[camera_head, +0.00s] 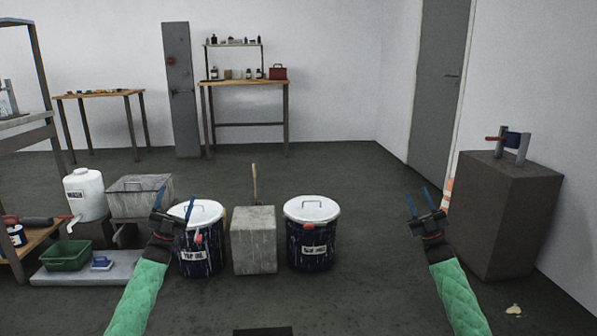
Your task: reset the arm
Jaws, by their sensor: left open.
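My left gripper (174,201) is raised on its green-sleeved arm at the left of the head view. Its two blue fingers stand apart with nothing between them, and it overlaps the left edge of a lidded dark drum (203,213). My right gripper (419,200) is raised on the right side, in front of bare floor. Its blue fingers also stand apart and hold nothing. Both arms reach up and forward from the bottom of the picture.
A grey block (253,252) with a stick stands between the dark drum and a second lidded drum (312,250). A white wash container (85,191) and green tub (67,256) are at left. A brown pedestal (507,215) stands right. The floor between the right drum and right arm is clear.

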